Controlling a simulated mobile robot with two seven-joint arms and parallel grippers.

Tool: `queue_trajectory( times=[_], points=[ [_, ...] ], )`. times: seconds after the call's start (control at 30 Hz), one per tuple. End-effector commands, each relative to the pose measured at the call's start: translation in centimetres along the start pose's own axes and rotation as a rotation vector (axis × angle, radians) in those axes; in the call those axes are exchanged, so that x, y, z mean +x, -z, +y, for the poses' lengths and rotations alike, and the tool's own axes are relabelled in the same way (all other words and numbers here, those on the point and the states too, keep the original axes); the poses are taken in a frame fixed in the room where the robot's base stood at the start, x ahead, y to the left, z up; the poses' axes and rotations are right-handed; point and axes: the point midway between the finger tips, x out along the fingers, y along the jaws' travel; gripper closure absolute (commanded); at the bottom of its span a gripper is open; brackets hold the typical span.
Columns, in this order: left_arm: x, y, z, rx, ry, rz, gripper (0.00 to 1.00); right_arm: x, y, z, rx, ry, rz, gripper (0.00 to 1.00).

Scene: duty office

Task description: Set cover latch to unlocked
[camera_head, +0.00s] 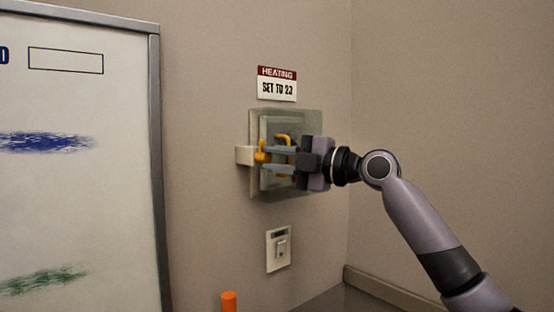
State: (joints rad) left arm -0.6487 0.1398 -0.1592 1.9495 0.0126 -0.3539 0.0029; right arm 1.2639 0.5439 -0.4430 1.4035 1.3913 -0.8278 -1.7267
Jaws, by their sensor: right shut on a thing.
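A see-through cover (310,122) stands over a pale wall unit, below a sign reading "HEATING SET TO 23". A yellow-orange latch (261,155) sits at the left part of the cover, next to a pale block (244,155) on its left side. Another yellow-orange piece shows just above my fingers. My right gripper (268,158) comes in from the right, its two grey fingers pointing left at the latch. It is shut on the latch. The fingers and the gripper body hide part of the cover. Whether the latch is locked cannot be told. My left gripper is not in view.
The heating sign (277,84) is on the wall above the cover. A light switch (279,249) is on the wall below. A framed whiteboard (110,180) fills the left. An orange cylinder (229,302) stands at the bottom edge. A wall corner is right of the cover.

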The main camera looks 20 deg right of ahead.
Motion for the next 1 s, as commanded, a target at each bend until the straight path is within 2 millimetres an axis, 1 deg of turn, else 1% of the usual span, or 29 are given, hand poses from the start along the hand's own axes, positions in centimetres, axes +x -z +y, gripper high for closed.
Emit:
queue_trajectory(
  times=[0.03,0.1,0.37,0.47,0.57,0.7,0.8,0.9,1.0],
  points=[
    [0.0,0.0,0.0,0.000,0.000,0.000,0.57,0.0,0.1,-0.1,-0.001,0.002,0.001,0.71],
    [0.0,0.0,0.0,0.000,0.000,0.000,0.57,0.0,0.1,-0.1,-0.001,0.002,0.001,0.51],
    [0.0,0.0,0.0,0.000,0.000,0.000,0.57,0.0,0.0,-0.1,0.000,0.001,0.000,0.51],
    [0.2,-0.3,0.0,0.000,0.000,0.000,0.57,-0.5,-0.1,-0.1,0.000,0.000,-0.001,0.51],
    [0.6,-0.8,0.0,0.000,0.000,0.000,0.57,-1.9,-0.1,-0.3,-0.002,0.000,-0.002,0.51],
    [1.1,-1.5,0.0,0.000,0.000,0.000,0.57,-4.3,-0.1,-0.4,-0.003,0.000,-0.002,0.51],
    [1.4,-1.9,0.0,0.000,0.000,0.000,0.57,-5.7,-0.1,-0.3,-0.002,0.000,-0.002,0.51],
    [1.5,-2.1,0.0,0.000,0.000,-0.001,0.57,-6.7,0.0,-0.2,-0.001,0.001,0.000,0.51],
    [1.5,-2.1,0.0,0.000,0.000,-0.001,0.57,-7.1,0.0,-0.1,-0.001,0.001,0.001,0.51]
  ],
)
